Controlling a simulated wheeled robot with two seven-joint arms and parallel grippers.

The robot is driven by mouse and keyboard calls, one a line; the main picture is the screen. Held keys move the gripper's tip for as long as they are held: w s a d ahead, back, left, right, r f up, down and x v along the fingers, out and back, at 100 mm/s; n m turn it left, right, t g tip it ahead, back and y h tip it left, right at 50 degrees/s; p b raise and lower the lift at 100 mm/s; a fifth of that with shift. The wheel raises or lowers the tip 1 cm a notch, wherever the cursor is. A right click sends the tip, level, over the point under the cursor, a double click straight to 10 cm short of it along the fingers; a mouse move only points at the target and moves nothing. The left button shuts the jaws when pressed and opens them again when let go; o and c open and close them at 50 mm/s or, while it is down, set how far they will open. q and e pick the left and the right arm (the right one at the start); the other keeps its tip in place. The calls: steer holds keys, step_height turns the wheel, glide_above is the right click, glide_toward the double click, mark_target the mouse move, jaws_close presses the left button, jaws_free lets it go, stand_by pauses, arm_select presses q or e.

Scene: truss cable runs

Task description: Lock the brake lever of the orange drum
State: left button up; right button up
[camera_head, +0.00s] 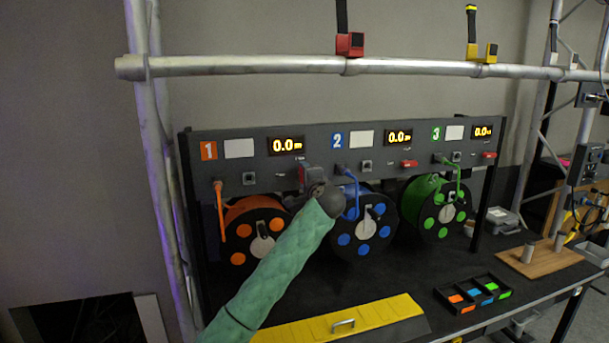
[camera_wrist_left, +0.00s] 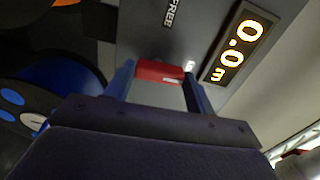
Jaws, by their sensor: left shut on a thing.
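The orange drum (camera_head: 243,207) hangs under the panel section marked 1, partly covered by my left arm. My left gripper (camera_head: 313,180) is at the panel just right of that drum, below the first display. In the left wrist view, the fingers of my left gripper (camera_wrist_left: 158,82) are closed around the red brake lever (camera_wrist_left: 158,71), one on each side. The word FREE (camera_wrist_left: 172,12) shows on the panel beside the lever. The lever's exact angle is hard to tell. My right gripper is out of view.
The blue drum (camera_head: 361,239) and green drum (camera_head: 436,217) stand to the right, each with a red lever above. The blue drum is close to my gripper. A yellow strip with a handle (camera_head: 343,324) and a parts tray (camera_head: 473,294) lie in front.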

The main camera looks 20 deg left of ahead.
arm_select(q)
steer(key=shift+m, duration=0.4)
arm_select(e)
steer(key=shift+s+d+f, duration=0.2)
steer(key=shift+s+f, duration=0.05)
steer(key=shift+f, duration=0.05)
arm_select(q)
steer(key=shift+f, duration=0.1)
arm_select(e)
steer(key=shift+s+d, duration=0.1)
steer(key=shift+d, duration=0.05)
arm_select(q)
steer(key=o, duration=1)
steer(key=shift+d, duration=0.1)
steer(key=shift+s, duration=0.1)
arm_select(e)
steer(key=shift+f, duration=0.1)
arm_select(q)
steer(key=b+v, duration=0.3)
steer(key=v, duration=0.4)
steer(key=shift+s+d, duration=0.15)
steer(key=shift+d, duration=0.1)
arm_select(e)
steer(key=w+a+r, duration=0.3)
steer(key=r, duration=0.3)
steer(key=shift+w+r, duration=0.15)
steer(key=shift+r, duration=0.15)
